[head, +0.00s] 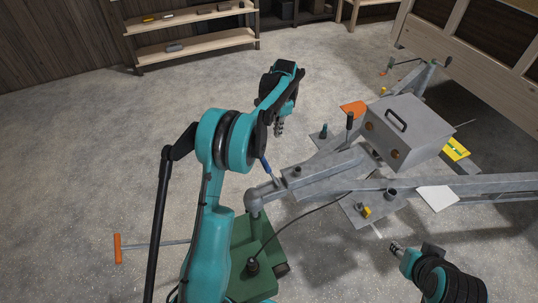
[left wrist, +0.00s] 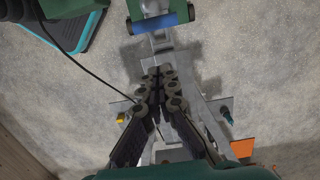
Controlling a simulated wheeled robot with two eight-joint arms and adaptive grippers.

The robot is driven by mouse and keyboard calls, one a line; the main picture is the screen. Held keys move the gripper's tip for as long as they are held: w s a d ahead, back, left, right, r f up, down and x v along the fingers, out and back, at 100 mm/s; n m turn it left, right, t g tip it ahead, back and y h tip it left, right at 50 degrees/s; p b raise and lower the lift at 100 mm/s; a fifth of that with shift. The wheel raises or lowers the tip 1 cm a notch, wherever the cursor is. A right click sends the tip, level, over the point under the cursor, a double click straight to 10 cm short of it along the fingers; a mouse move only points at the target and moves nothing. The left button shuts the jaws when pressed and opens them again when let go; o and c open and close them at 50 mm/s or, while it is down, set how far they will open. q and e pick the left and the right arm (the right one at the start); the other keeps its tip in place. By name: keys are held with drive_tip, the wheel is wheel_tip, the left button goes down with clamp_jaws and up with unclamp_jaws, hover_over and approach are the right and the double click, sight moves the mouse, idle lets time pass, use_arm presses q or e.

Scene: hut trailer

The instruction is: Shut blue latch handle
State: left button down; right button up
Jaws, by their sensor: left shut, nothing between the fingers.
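The blue latch handle (head: 266,166) is a short, thin blue bar standing up at a tilt beside the grey coupling at the front of the trailer drawbar (head: 325,172). My left gripper (head: 279,131) is shut and empty, pointing down, apart from the handle, above and slightly right of it in the head view. In the left wrist view its fingers (left wrist: 160,82) meet over the drawbar. A blue bar (left wrist: 155,23) crosses the top of that view; I cannot tell whether it is the handle. My right gripper (head: 395,247) is at the lower right, apart from the trailer; its opening is unclear.
A grey box (head: 408,130) with a black handle sits on the drawbar. A black lever (head: 349,121) stands before it. A dark cable loops from the drawbar to the lower left. A wooden shelf (head: 195,45) stands at the back. The floor on the left is mostly clear.

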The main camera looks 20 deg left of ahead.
sight(271, 172)
use_arm(q)
wheel_tip(271, 172, down, 13)
drive_tip(key=s+a+b, duration=0.2)
drive_tip(key=b, duration=0.1)
drive_tip(key=shift+s+a+r, duration=0.2)
drive_tip(key=shift+s, duration=0.15)
